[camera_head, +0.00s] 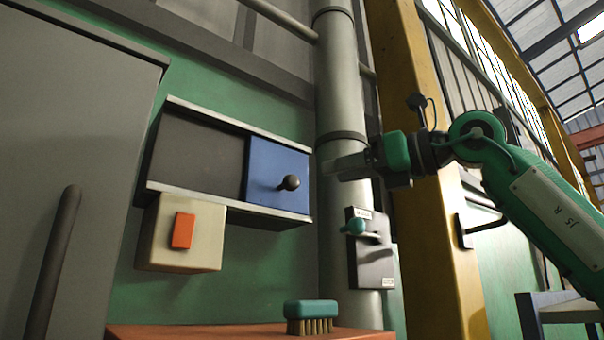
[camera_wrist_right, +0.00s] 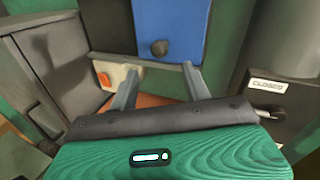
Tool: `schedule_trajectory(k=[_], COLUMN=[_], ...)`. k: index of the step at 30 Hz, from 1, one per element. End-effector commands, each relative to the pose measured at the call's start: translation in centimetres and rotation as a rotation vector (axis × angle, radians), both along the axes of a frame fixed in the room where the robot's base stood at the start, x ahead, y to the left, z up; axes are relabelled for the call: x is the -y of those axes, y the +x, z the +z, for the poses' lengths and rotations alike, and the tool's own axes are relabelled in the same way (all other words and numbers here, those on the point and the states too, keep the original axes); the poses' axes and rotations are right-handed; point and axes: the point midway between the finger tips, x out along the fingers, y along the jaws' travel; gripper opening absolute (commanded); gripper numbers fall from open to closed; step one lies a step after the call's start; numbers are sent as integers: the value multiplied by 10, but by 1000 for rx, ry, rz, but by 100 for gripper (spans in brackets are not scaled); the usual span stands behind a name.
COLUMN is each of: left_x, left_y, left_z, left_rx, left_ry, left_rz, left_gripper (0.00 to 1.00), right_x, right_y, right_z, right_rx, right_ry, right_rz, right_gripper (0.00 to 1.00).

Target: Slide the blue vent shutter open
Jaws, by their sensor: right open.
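The blue vent shutter (camera_head: 272,169) sits at the right end of its grey-railed frame (camera_head: 195,194) on the green wall. A dark round knob (camera_head: 290,183) sticks out of the shutter. To its left the frame shows a dark grey panel (camera_head: 198,152). In the right wrist view the shutter (camera_wrist_right: 170,30) and its knob (camera_wrist_right: 159,48) are ahead, beyond the fingertips. My right gripper (camera_head: 340,167) is open and empty, to the right of the knob and apart from it; its two fingers also show in the right wrist view (camera_wrist_right: 160,82). My left gripper is not in view.
A cream box with an orange switch (camera_head: 182,231) is below the frame. A vertical pipe (camera_head: 340,90) and a grey lever box (camera_head: 371,250) stand right of the shutter. A green brush (camera_head: 311,312) lies on an orange-brown surface (camera_head: 240,332). A yellow column (camera_head: 420,180) stands behind my right arm.

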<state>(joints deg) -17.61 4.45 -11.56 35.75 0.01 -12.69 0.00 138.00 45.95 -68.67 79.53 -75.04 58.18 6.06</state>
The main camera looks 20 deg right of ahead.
Motion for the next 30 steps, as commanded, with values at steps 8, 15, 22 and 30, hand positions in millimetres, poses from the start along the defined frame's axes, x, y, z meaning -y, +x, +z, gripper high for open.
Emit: schedule_trajectory(k=[8, 15, 22, 30], left_x=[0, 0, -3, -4], left_y=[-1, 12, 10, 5], left_z=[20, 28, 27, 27], left_rx=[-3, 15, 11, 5], left_ry=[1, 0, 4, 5], left_rz=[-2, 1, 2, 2], left_gripper=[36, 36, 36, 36], right_x=[-37, -52, -53, -53], right_y=[42, 59, 61, 61], right_z=[3, 1, 0, 0], right_rx=[0, 0, 1, 1], right_ry=[-1, 0, 1, 1], right_rz=[1, 1, 0, 0], right_gripper=[49, 49, 49, 13])
